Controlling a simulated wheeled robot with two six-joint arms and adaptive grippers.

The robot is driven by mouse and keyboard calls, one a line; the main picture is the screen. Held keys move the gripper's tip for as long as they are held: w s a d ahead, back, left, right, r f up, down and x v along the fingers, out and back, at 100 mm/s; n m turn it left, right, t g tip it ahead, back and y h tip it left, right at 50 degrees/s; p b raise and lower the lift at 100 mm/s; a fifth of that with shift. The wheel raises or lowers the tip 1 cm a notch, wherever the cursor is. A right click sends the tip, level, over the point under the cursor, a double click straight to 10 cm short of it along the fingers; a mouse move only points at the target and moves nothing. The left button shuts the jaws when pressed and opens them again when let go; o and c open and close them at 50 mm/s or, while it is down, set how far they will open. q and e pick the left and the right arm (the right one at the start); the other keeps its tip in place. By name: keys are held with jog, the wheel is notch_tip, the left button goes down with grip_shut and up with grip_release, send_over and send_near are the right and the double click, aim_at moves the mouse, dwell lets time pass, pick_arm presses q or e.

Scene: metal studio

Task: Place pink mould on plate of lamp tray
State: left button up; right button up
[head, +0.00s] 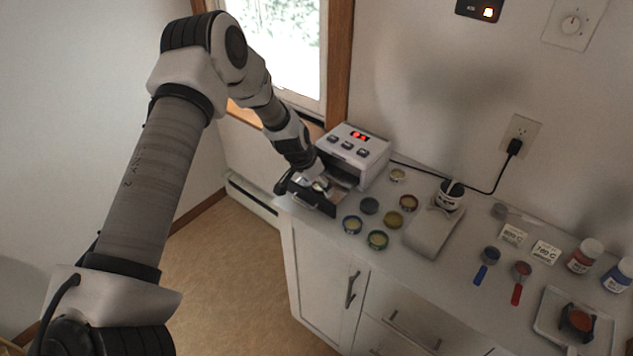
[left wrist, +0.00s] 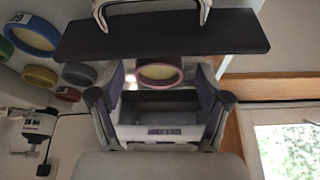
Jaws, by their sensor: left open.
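The pink mould (left wrist: 160,72) is a short pink ring with a pale yellowish inside, seen between the fingers of my left gripper (left wrist: 160,80) in the left wrist view. The fingers are open, one on each side of it, and it appears to sit on the lamp's pulled-out tray. The tray has a dark front panel (left wrist: 165,35) with a metal handle. In the head view my left gripper (head: 318,185) is over the tray, in front of the white lamp box (head: 356,150) with red digits, and largely hides the mould. My right gripper is out of view.
Several other round moulds, such as a blue one (head: 352,225) and a green one (head: 377,240), stand on the counter near the lamp. The counter edge is close below the tray.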

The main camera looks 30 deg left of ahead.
pick_arm(q)
jog(key=shift+r+p, duration=0.3)
jog(key=shift+r, duration=0.05)
jog(key=d+p+v, duration=0.1)
jog(key=p+v, duration=0.8)
jog(key=v, duration=0.3)
jog(key=s+d+f+n+g+h, duration=0.1)
jog(key=s+d+f+g, duration=0.1)
jog(key=s+d+f, duration=0.9)
jog(key=s+d+f+n+g+y, duration=0.1)
jog(key=s+d+f, duration=0.1)
jog(key=s, duration=0.9)
jog(key=s+d+f+g+y, duration=0.1)
jog(key=s+f, duration=0.1)
jog(key=s, duration=0.8)
jog(key=shift+s+d+n, duration=0.35)
jog(key=shift+s+n, duration=0.05)
